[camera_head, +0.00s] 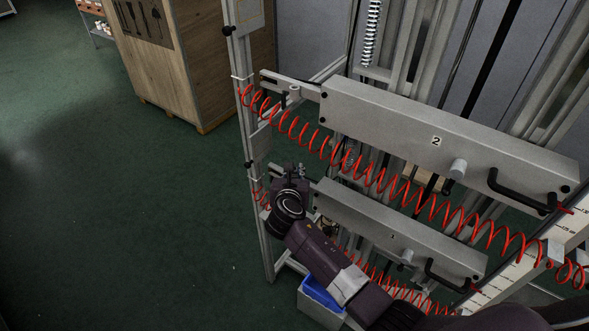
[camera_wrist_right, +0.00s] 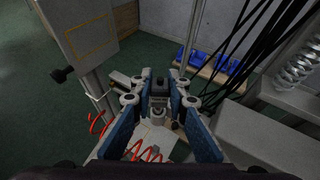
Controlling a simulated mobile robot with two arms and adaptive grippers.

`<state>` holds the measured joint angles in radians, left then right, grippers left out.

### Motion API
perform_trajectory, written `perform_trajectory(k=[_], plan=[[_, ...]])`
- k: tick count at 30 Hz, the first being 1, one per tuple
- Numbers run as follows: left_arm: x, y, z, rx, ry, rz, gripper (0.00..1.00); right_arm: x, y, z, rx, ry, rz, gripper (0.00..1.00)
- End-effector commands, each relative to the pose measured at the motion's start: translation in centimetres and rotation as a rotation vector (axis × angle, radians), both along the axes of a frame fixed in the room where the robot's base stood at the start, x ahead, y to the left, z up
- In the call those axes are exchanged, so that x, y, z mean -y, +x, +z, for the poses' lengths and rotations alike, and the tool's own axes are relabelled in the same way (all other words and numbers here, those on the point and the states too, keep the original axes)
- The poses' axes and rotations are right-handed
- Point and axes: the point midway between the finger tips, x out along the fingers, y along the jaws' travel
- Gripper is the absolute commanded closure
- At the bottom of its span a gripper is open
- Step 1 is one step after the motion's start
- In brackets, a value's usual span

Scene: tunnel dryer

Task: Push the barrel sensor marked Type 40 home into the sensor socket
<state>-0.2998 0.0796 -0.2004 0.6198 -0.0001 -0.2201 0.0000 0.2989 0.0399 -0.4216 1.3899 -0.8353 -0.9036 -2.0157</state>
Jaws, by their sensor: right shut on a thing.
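My right gripper (camera_head: 292,172) is at the left end of the lower grey box marked 1 (camera_head: 395,235). In the right wrist view its two blue-padded fingers (camera_wrist_right: 159,84) converge on a small dark piece between the tips, which I take to be the barrel sensor. My left gripper is out of view.
The upper grey box marked 2 (camera_head: 437,135) carries a bracket (camera_head: 293,94) at its left end. Red coiled hoses (camera_head: 318,140) hang along both boxes. An aluminium post (camera_head: 248,120) stands close by. A blue-lined bin (camera_head: 322,294) is below. Green floor lies open at left.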

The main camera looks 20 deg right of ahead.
Motion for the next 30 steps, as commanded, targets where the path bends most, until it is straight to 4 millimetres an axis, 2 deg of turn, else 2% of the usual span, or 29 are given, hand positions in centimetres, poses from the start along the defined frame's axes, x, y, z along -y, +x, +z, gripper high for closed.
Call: perform_trajectory(k=[26,27,30], plan=[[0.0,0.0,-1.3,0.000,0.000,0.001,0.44,0.0,0.0,-2.2,0.001,-0.001,-0.001,1.00],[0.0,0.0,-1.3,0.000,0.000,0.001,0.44,0.0,0.0,-2.3,0.001,-0.001,-0.001,0.84],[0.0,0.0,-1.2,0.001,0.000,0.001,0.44,0.0,0.0,-2.2,0.001,-0.001,-0.001,0.73]])
